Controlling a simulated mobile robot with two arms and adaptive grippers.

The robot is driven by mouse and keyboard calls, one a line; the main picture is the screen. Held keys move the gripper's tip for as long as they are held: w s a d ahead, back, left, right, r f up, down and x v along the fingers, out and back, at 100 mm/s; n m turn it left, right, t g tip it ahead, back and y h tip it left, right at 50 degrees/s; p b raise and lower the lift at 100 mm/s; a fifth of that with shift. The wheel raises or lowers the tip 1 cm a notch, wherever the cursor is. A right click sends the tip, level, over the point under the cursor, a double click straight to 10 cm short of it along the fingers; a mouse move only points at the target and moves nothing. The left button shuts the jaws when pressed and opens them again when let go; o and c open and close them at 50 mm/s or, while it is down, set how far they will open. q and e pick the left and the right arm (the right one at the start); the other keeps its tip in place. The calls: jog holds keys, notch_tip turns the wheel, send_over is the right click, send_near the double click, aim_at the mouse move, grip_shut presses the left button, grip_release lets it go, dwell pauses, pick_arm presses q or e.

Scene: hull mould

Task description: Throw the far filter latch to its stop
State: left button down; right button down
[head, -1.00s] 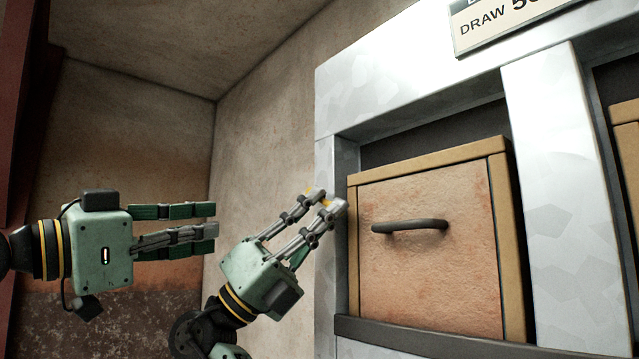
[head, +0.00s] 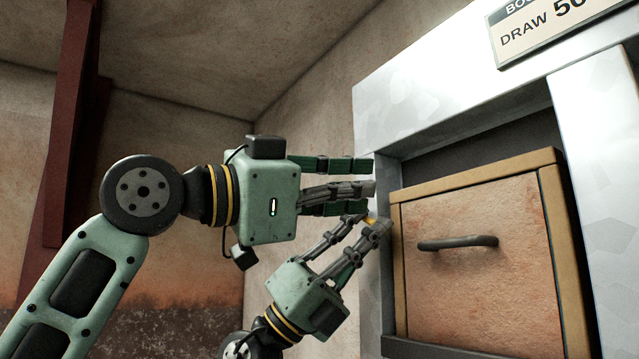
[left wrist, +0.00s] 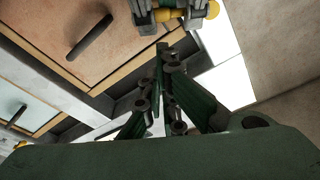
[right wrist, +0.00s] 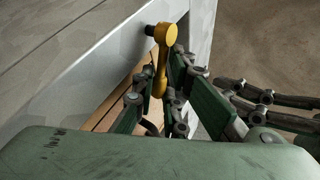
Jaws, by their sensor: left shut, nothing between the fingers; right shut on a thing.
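The filter latch is a yellow lever (right wrist: 161,78) with a round pivot head at the left front edge of the metal housing. In the right wrist view it hangs down from the pivot between my right fingers. My right gripper (head: 370,222) is shut on it and hides most of it in the head view. The latch also shows in the left wrist view (left wrist: 166,15). My left gripper (head: 368,186) is shut and empty, just above the right fingers in the head view. Its fingertips (left wrist: 163,60) point toward the housing edge. I cannot tell if the latch is at its stop.
A tan-framed filter box (head: 480,270) with a dark handle (head: 458,243) sits in the pale metal housing (head: 440,90). A sign (head: 545,28) is above it. A second box (left wrist: 25,100) shows in the left wrist view. A dark red post (head: 72,120) stands left.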

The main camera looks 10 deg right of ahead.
pick_arm(q)
jog(key=shift+w+d+f, duration=0.75)
jog(key=shift+w+d, duration=0.1)
pick_arm(e)
jog(key=shift+f, duration=0.1)
pick_arm(q)
jog(key=shift+w+d+f, duration=0.25)
jog(key=shift+w+f, duration=0.05)
jog(key=shift+f, duration=0.1)
pick_arm(e)
jog(key=shift+w, duration=0.1)
jog(key=c, duration=1.8)
grip_release()
